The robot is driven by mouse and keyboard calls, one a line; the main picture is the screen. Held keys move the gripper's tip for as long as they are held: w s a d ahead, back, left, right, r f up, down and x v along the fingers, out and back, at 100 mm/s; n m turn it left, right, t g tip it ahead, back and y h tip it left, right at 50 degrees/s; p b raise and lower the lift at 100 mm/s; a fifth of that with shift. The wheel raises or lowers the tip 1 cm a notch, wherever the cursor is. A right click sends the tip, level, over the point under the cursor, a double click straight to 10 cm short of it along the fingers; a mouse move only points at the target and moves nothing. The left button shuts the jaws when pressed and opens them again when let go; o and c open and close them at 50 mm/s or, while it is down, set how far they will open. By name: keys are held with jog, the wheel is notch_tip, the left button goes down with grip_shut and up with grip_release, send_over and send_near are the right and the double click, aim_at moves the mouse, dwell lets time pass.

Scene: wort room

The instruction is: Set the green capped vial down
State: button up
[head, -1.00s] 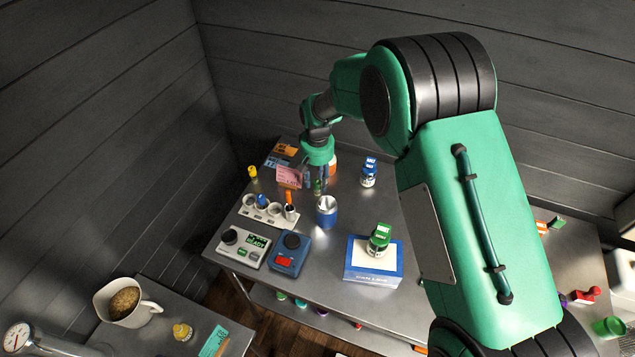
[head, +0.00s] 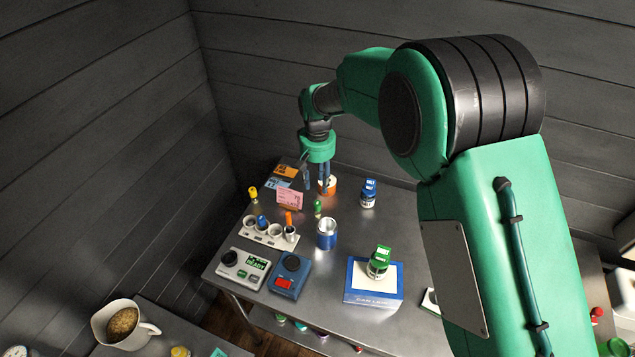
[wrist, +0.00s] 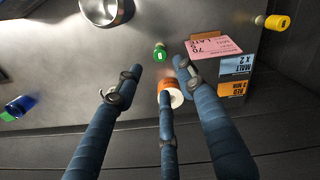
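The green capped vial (head: 318,208) stands upright on the steel table, just right of the pink card. It also shows in the wrist view (wrist: 160,52), its green cap seen from above. My gripper (head: 322,186) is raised above the table, behind the vial and apart from it. In the wrist view, the fingers of my gripper (wrist: 158,88) are spread wide with nothing between them. An orange-and-white container (wrist: 171,93) is below the fingers, partly hidden by the middle one.
A pink card (head: 290,198) and a rack (head: 269,233) are left of the vial. A blue-and-silver cup (head: 327,233) stands in front. A blue-lidded jar (head: 368,193) is to the right, a yellow-capped vial (head: 253,195) far left. Bare table lies between cup and jar.

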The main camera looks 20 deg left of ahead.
dwell(0.8)
jog(key=s+d+r+m+t, duration=0.1)
jog(key=s+d+r+m, duration=0.15)
jog(key=d+r, duration=1.05)
jog(key=s+d+r+m+t, duration=0.1)
jog(key=s+d+r, duration=0.3)
jog(key=d+r, duration=0.85)
jog(key=s+d+r+m+t, duration=0.15)
jog(key=s+d+r, duration=0.25)
jog(key=s+d, duration=0.85)
jog(key=s+d+f+m+t, duration=0.1)
jog(key=s+d+t, duration=0.1)
jog(key=s+d, duration=0.7)
jog(key=s, duration=0.3)
jog(key=shift+d+f+m, duration=0.25)
jog(key=shift+d+m, duration=0.05)
jog(key=shift+m, duration=0.1)
jog(key=shift+s, duration=0.1)
jog(key=shift+f+b, duration=1.8)
